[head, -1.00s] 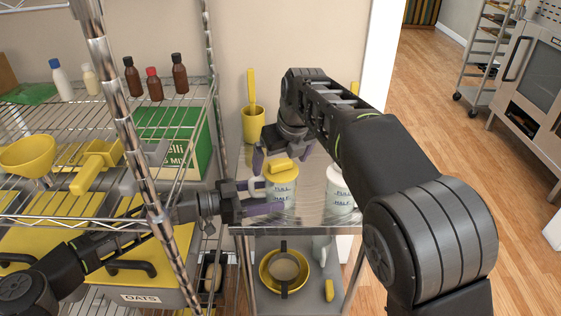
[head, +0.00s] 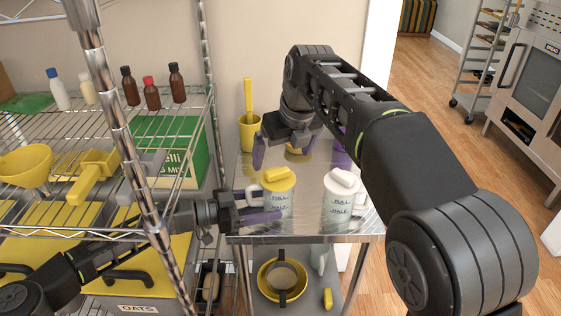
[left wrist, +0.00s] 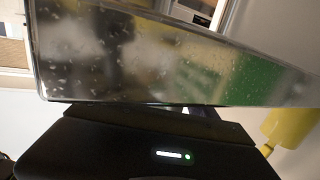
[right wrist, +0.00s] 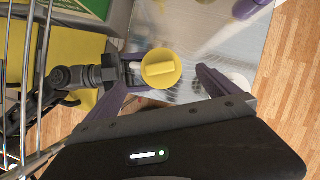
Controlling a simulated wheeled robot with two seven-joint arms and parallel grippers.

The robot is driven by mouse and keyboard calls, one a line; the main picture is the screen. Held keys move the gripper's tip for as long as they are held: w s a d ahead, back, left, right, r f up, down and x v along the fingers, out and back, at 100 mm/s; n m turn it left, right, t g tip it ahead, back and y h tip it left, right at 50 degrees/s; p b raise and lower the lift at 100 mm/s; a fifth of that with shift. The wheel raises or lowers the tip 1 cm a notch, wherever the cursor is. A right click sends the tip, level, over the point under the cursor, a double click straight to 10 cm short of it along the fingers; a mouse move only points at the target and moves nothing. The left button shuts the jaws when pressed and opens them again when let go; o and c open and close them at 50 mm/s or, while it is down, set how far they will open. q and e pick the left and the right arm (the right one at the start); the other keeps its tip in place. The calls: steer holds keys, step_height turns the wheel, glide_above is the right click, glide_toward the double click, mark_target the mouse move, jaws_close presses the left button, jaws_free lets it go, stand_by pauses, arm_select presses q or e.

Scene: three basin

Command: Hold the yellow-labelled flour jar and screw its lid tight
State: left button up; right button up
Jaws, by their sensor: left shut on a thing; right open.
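I cannot read a flour label from here. The lid sits on top; whether it is tight I cannot tell. My left gripper (head: 262,214) is shut on the jar at its handle side, from the left. My right gripper (head: 300,152) is open, above and behind the jar, its purple fingers spread. In the right wrist view the yellow lid (right wrist: 161,69) appears between the fingers, closer to the left one, apparently untouched. The left wrist view hardly shows the jar.
A similar jar with a white lid (head: 343,184) stands close to the right. A yellow pot (head: 250,132) with a yellow handle stands at the back left. The wire shelf and its post (head: 118,110) are on the left. A yellow bowl (head: 283,279) is on the lower shelf.

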steer(key=v, duration=0.7)
arm_select(q)
steer(key=o, duration=1.9)
steer(key=v, duration=1.2)
